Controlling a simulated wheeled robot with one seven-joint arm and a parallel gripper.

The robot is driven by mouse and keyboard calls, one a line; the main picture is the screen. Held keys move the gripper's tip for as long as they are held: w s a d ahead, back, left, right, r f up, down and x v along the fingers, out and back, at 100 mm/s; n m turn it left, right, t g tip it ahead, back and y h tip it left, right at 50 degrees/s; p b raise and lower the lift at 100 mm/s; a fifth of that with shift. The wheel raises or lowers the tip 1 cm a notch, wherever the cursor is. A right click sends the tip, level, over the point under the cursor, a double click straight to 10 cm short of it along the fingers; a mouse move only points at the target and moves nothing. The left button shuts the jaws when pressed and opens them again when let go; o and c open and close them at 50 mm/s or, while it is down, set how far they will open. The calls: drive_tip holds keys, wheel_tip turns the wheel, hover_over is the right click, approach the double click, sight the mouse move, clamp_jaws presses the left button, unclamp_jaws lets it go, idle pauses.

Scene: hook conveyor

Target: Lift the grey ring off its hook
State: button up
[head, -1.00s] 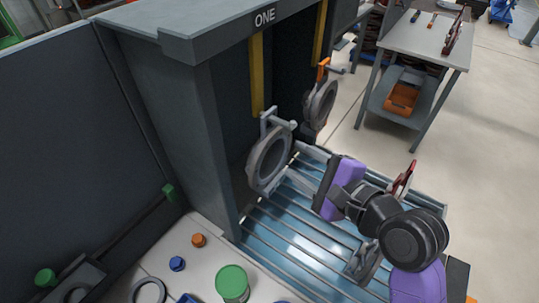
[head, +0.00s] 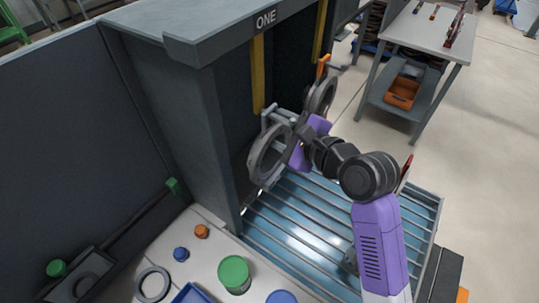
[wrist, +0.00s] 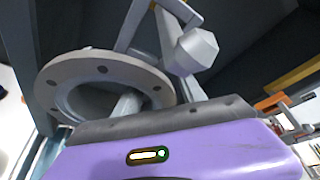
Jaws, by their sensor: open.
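The nearer grey ring (head: 266,160) hangs on a grey hook (head: 277,112) at the mouth of the dark booth. In the wrist view the ring (wrist: 62,72) fills the left side, with the pale hook's faceted end (wrist: 196,50) to its right. My gripper (head: 288,157) is open, close against the ring's right side and below the hook. A pale finger (wrist: 125,106) shows in front of the ring's opening in the wrist view. The other finger is hard to make out, and whether either touches the ring is unclear.
A second grey ring (head: 324,92) hangs on an orange hook (head: 322,66) just behind my gripper. The booth's side wall (head: 205,135) stands left. A slatted blue-grey deck (head: 300,225) lies below. A pale bench with a green-topped cylinder (head: 233,271) is at front left.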

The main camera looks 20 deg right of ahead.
drive_tip(key=shift+w, duration=0.1)
drive_tip(key=shift+c, duration=0.2)
clamp_jaws()
drive_tip(key=shift+r, duration=0.1)
drive_tip(key=s+d+r+b, duration=0.2)
drive_tip(key=s+d, duration=0.8)
drive_tip(key=s, duration=0.5)
drive_tip(key=shift+r+p, duration=0.6)
drive_tip(key=shift+p, duration=0.3)
drive_tip(key=shift+s, duration=0.1)
drive_tip(key=s+d+p, duration=0.3)
drive_tip(key=s, duration=0.2)
drive_tip(key=shift+d, duration=0.3)
idle(0.5)
